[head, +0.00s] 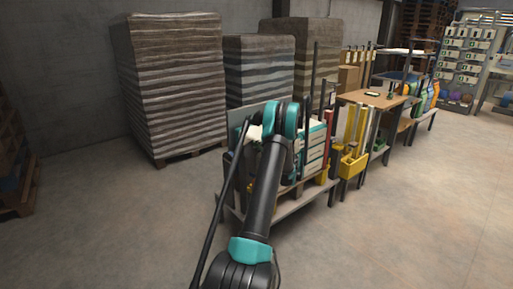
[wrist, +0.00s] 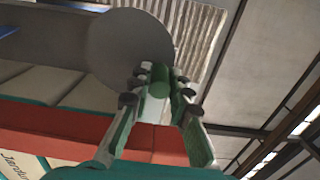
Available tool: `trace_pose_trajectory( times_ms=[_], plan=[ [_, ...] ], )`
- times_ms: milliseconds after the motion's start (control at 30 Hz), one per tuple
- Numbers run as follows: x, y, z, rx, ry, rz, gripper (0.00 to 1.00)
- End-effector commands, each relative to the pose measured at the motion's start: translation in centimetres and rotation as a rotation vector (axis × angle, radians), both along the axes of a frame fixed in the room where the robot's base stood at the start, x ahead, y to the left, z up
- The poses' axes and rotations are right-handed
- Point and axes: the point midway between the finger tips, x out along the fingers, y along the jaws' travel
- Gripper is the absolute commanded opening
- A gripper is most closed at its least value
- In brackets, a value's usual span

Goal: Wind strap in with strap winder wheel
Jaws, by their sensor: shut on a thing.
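The strap winder wheel (wrist: 112,45) shows in the wrist view as a plain grey disc at upper centre. A short green knob (wrist: 159,82), seemingly the wheel's handle, stands out from its lower right part. My gripper (wrist: 162,88) has its two fingers on either side of this knob and is shut on it. The fingertips are close to the wheel's face. In the head view my arm covers the gripper, and I cannot make out the wheel or the strap there.
In the wrist view a red-orange panel (wrist: 60,121) and pale packs lie at lower left. In the head view stacked sacks on a pallet (head: 172,85) stand behind, a low rack and a wooden-topped table (head: 372,99) run right. Floor at right is clear.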

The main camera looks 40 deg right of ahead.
Motion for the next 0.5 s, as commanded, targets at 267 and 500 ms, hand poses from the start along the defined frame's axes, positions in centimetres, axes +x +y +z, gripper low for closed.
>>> trace_pose_trajectory(
  times_ms=[267,500],
  plan=[
    [0.0,-0.74,-0.23,0.16,0.012,-0.001,0.0],
    [0.03,-0.98,-0.33,0.226,0.019,-0.001,0.0]
  ],
)
